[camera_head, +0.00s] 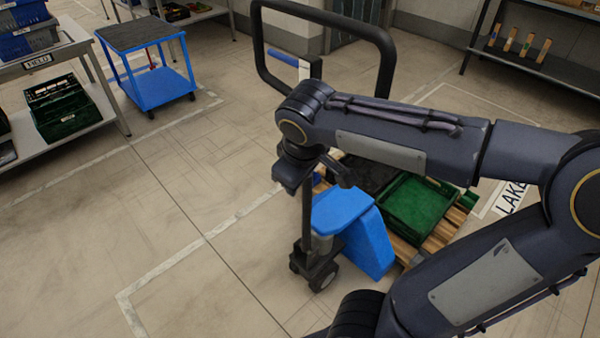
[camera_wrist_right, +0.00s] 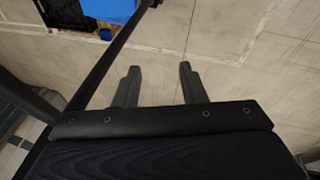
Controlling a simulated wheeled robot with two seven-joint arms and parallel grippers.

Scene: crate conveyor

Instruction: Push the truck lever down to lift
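The blue pallet truck (camera_head: 360,235) stands in the middle of the head view, its black loop handle (camera_head: 257,50) rising at the top. A short blue lever (camera_head: 283,57) with a white part beside it shows inside the loop. My right arm crosses in front of the handle's lower part. My right gripper (camera_wrist_right: 158,78) has its two fingers apart with only floor visible between them. In the right wrist view the dark truck shaft (camera_wrist_right: 108,62) runs diagonally left of the fingers, and part of the blue body (camera_wrist_right: 108,10) shows beyond. My left gripper is in neither view.
A green crate (camera_head: 415,207) lies on a wooden pallet behind the truck body. A blue cart (camera_head: 160,88) and a table with crates (camera_head: 65,150) stand at the left. A dark shelf (camera_head: 545,68) stands at the back right. The floor at left is clear.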

